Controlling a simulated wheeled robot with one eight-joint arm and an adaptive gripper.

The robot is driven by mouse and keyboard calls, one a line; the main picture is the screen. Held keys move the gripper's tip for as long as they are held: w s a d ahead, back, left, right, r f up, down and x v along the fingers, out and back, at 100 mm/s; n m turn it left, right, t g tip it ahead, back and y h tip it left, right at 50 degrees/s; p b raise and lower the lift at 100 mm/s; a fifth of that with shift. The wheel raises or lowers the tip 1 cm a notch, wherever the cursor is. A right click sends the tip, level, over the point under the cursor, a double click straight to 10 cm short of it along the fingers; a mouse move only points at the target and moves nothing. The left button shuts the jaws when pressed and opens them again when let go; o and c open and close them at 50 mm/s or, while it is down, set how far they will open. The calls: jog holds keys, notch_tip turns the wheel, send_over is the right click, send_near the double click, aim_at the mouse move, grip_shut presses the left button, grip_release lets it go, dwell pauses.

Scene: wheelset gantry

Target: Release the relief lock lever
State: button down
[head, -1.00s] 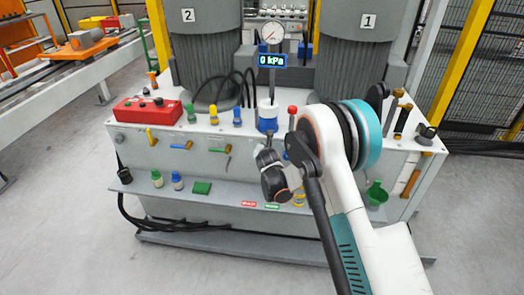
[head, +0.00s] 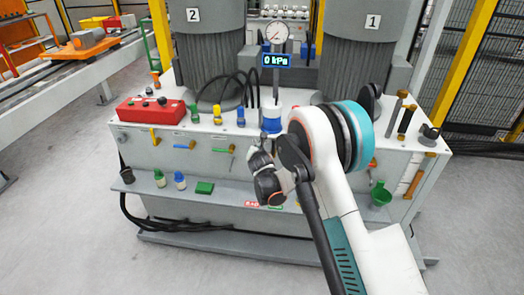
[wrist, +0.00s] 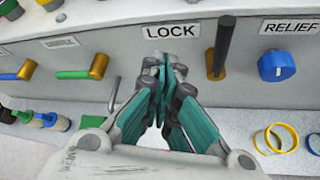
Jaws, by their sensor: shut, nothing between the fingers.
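In the wrist view, a black lever (wrist: 223,45) stands upright from a brass-coloured hub on the panel's front face, between the LOCK label (wrist: 171,30) and the RELIEF label (wrist: 290,27). A blue knob (wrist: 277,66) sits under the RELIEF label. My gripper (wrist: 166,68) is shut and empty, with its fingertips below the LOCK label, left of the black lever and apart from it. In the head view my gripper (head: 259,150) is in front of the panel face, and my arm hides the black lever and the blue knob.
A lever with a green handle (wrist: 74,74) lies sideways left of my gripper. Yellow rings (wrist: 275,139) lie on the lower shelf. In the head view, a red control box (head: 150,110) is on the bench top, and the display (head: 277,60) reads 0 kPa.

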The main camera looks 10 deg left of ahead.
jog(key=s+d+p, duration=0.2)
jog(key=s+d, duration=0.3)
jog(key=s, duration=0.3)
jog(key=shift+r, duration=0.15)
jog(key=s+d+r+m+g+h, duration=0.1)
jog(key=s+d+r+m, duration=0.4)
jog(key=r, duration=0.5)
jog(key=s+d+r+m+g+h, duration=0.1)
jog(key=s+d+r+m, duration=0.1)
jog(key=d+r+m, duration=0.7)
jog(key=s+d+r+m+g, duration=0.1)
jog(key=s+d+r+m, duration=0.25)
jog(key=s, duration=0.35)
jog(key=s+d+r+m, duration=0.3)
jog(key=s+r, duration=0.2)
jog(key=s, duration=0.1)
jog(key=s+d+m+g, duration=0.1)
jog(key=s+d+m, duration=0.2)
jog(key=s+m, duration=0.3)
jog(key=s+d+m+g, duration=0.1)
jog(key=s+d+m, duration=0.2)
jog(key=s, duration=1.2)
jog(key=m, duration=0.3)
jog(key=shift+s+f, duration=0.3)
jog(key=shift+s, duration=0.05)
